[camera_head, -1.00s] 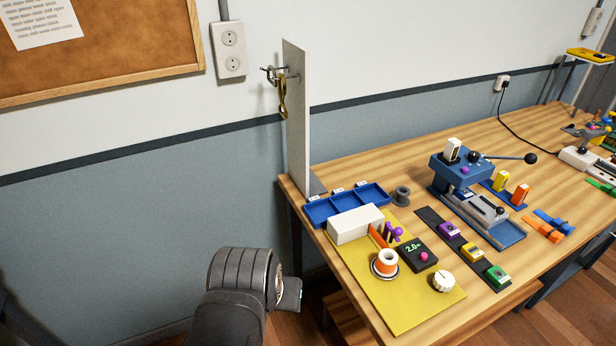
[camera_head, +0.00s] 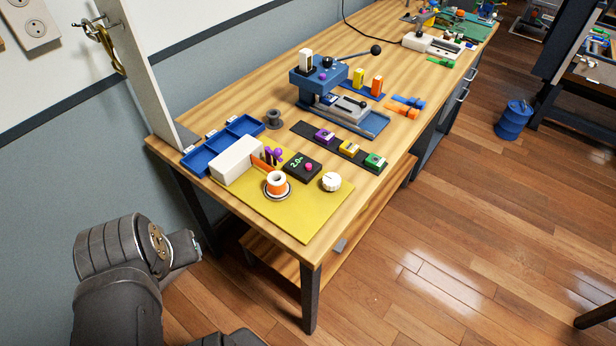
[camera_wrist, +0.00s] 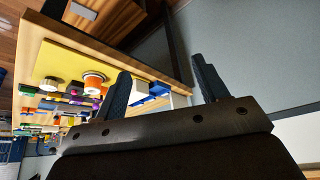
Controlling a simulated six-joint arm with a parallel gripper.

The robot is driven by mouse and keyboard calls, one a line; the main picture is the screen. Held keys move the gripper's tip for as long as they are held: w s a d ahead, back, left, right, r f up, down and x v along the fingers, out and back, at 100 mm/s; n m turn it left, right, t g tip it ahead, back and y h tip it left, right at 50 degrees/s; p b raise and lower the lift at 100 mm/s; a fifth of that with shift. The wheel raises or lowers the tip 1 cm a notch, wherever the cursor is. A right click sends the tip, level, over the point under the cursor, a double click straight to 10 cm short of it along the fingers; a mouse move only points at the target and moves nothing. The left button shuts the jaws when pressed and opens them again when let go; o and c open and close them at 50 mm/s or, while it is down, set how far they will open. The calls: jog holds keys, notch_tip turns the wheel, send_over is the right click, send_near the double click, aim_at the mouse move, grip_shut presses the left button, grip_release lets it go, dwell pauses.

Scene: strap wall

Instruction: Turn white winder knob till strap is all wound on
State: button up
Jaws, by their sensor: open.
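The white winder knob (camera_head: 331,181) is a ridged round knob near the right corner of the yellow mat (camera_head: 306,218). To its left a white spool with orange winding (camera_head: 277,184) stands on a dark round base. A short orange strap (camera_head: 262,166) shows between a white box (camera_head: 237,160) and the spool; its full path is partly hidden. My gripper (camera_wrist: 160,66) is open and empty in the wrist view, well apart from the knob. The knob also shows there (camera_wrist: 49,83), left of my fingers, with the spool (camera_wrist: 94,83) nearer them.
A black display box (camera_head: 302,167) with a pink button sits behind the spool. Blue trays (camera_head: 223,146) and an upright grey panel (camera_head: 150,80) stand left. A blue lever press (camera_head: 335,95) stands behind.

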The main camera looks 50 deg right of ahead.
jog(key=w+d+r+m+g, duration=0.1)
jog(key=w+d+r+m, duration=0.15)
jog(key=d, duration=0.25)
jog(key=w+d+r+m+g, duration=0.1)
jog(key=d+r, duration=0.2)
jog(key=d, duration=0.2)
jog(key=m+g+y, duration=0.2)
jog(key=m+g, duration=0.1)
jog(key=m, duration=0.5)
send_over(332, 179)
jog(key=f, duration=0.1)
notch_tip(332, 179, down, 18)
jog(key=shift+r, duration=0.25)
jog(key=c, duration=1)
